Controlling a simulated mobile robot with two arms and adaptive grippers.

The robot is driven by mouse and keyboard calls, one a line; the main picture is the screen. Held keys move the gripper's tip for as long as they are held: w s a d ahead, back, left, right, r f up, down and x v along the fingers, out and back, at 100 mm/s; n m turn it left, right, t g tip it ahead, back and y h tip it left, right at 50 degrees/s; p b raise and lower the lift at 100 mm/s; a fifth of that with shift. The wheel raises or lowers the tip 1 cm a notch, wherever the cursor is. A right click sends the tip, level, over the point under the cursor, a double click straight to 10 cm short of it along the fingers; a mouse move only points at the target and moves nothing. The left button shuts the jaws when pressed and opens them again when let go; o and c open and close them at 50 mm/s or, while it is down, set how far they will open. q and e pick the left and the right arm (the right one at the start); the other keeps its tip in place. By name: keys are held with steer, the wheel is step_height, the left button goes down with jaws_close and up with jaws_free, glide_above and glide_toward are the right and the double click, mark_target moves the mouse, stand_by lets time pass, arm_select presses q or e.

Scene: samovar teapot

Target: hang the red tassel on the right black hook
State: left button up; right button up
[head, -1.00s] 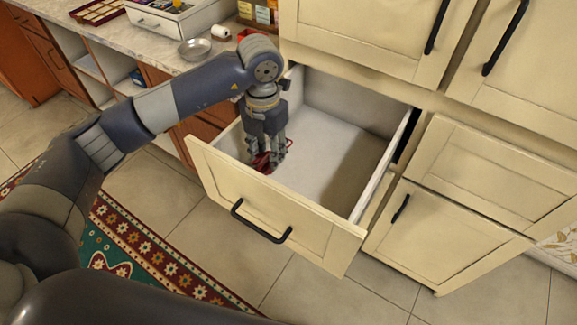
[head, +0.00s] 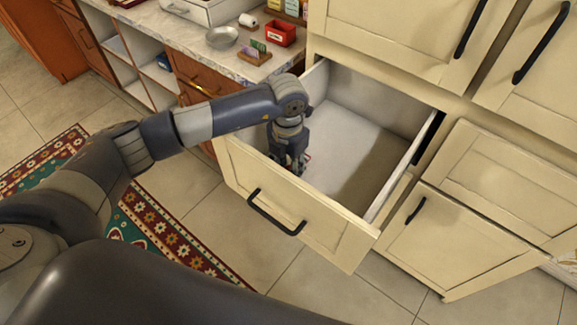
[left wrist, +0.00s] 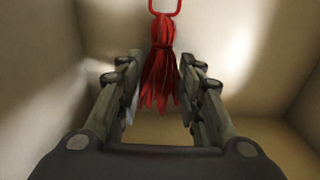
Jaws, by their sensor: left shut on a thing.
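The red tassel (left wrist: 160,75) has a loop at its top and strands hanging down in the left wrist view. My left gripper (left wrist: 160,108) is shut on it, with the strands between its two fingers. In the head view my left gripper (head: 294,167) points down inside the open drawer, close behind its front panel. Only a speck of red shows there; the fingers and the panel hide the rest. I see no black hook in either view. My right gripper is not in view.
The open cream drawer (head: 345,150) has a white inside, with free room to the right of the gripper. Cabinet doors (head: 395,35) stand above it.

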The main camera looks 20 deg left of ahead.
arm_select(q)
steer(key=shift+f, duration=0.5)
steer(key=shift+f, duration=0.1)
steer(key=shift+f, duration=0.15)
steer(key=o, duration=0.9)
